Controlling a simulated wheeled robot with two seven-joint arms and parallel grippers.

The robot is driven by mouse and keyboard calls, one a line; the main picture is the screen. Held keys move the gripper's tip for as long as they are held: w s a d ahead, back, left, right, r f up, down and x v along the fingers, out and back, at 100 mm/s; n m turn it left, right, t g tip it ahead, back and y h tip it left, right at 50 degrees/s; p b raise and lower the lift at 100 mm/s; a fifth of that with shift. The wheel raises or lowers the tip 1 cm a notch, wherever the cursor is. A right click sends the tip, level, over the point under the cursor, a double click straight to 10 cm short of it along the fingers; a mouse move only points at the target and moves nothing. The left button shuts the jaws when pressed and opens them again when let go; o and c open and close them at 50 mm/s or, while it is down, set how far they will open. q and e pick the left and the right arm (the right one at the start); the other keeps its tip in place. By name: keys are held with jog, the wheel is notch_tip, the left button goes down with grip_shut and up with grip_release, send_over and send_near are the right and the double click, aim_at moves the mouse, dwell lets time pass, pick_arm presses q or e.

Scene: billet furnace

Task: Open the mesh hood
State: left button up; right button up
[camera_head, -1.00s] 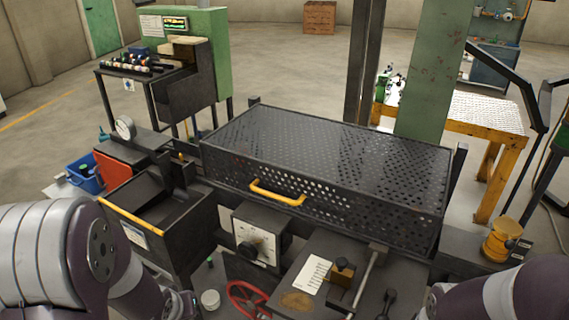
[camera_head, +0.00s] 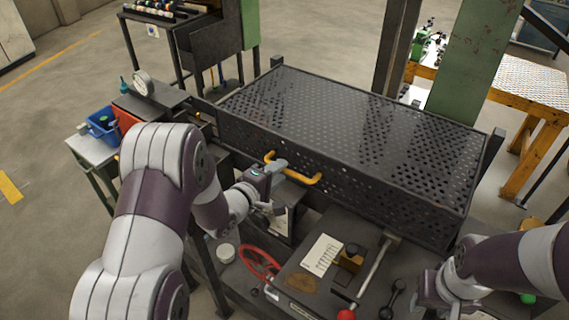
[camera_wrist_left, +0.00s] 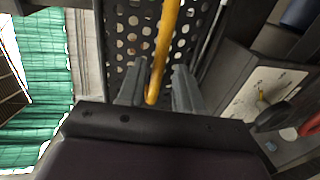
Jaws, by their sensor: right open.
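The mesh hood (camera_head: 350,125) is a dark perforated box cover, lying closed over the bench. Its yellow handle (camera_head: 298,176) is on the front face and also shows in the left wrist view (camera_wrist_left: 163,45). My left gripper (camera_head: 277,170) is at the left part of the handle. In the left wrist view its two fingers (camera_wrist_left: 157,88) are apart, with the yellow bar between them and a gap on each side, wider on the right. My right gripper (camera_head: 428,292) is low at the right, away from the hood, and open; its fingertips are hard to make out.
Below the hood are a red handwheel (camera_head: 258,262), a paper label (camera_head: 321,254) and a lever with a red knob (camera_head: 346,314). A green post (camera_head: 470,65) stands behind the hood. A blue bin (camera_head: 103,127) is at the left.

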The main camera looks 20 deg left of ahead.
pick_arm(q)
jog(key=shift+r+x, duration=0.2)
jog(key=shift+x, duration=0.8)
jog(key=shift+w+d+f, duration=0.15)
jog(key=shift+w+f, duration=0.05)
jog(key=shift+w, duration=0.2)
jog(key=shift+c, duration=0.3)
grip_shut()
jog(key=shift+r+p, duration=0.1)
jog(key=shift+p, duration=0.2)
pick_arm(e)
jog(key=shift+s+r, duration=0.25)
jog(key=shift+r, duration=0.3)
